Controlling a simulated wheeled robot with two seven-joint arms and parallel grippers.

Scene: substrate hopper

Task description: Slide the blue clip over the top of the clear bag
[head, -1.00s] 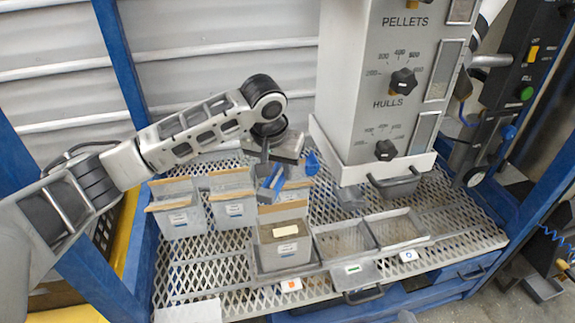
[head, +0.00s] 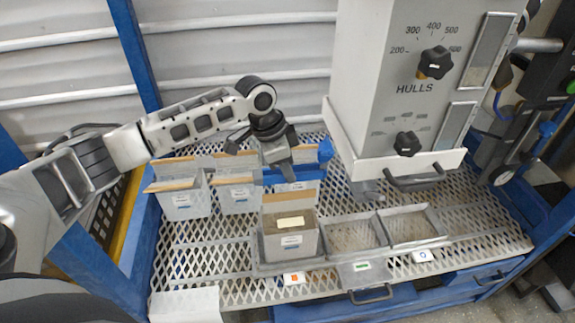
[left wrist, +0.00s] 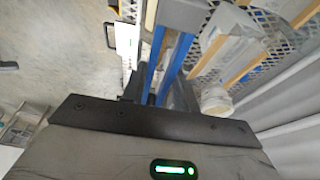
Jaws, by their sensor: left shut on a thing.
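My left gripper (head: 285,170) points down over the grated bench and is shut on the blue clip (head: 293,178). The clip lies level, with a bulkier blue end on its right. In the left wrist view the clip (left wrist: 160,62) shows as two long blue bars running away from the jaws. A clear bag (head: 290,242), filled with brown substrate and bearing a pale label, stands upright in the left tray compartment. The clip is above and behind its tan rear edge; I cannot tell whether they touch. My right gripper is not in view.
Two more clear bags with tan tops, one at far left (head: 182,203) and one beside it (head: 238,197), stand on the grate. The hopper (head: 385,100) rises close on the right. Two tray compartments (head: 352,235) beside the filled bag look empty.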

